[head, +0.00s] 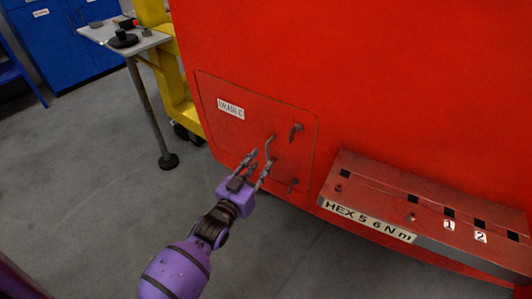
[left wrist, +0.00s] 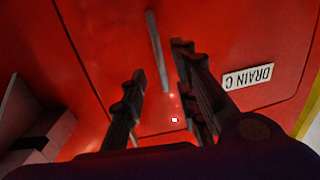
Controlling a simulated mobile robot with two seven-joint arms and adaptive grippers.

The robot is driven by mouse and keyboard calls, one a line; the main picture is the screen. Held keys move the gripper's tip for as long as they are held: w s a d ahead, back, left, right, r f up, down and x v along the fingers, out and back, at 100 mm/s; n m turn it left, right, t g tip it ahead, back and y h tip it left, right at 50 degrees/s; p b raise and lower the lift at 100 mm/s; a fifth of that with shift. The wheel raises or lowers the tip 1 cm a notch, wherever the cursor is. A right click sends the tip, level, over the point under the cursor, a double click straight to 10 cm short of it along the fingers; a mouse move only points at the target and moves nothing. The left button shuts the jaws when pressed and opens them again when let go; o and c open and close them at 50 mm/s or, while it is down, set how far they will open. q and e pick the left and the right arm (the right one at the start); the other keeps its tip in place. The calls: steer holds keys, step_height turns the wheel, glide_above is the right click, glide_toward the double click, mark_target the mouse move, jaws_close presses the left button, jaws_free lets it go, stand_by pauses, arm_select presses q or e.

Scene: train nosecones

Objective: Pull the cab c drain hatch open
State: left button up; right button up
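The drain hatch (head: 235,128) is a red panel low on the red cab, with a "DRAIN C" label (head: 230,108). It looks flush with the cab wall. A grey bar handle (head: 270,148) stands on its lower right part. My left gripper (head: 260,164) is open at the handle's lower end. In the left wrist view the handle (left wrist: 157,50) shows beyond and between the two open fingers (left wrist: 158,85), with gaps on both sides. The label (left wrist: 249,76) shows upside down there. My right gripper is not in view.
A red ledge (head: 430,205) marked "HEX 5 6 N m" juts out at the right. A small table (head: 150,42) and yellow frame (head: 180,100) stand at the left. The grey floor (head: 90,180) is clear.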

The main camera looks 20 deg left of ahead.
mark_target(267, 155)
arm_select(q)
steer(key=w, duration=0.4)
steer(key=w+d, duration=0.1)
steer(key=w, duration=0.1)
steer(key=shift+a, duration=0.1)
jaws_close()
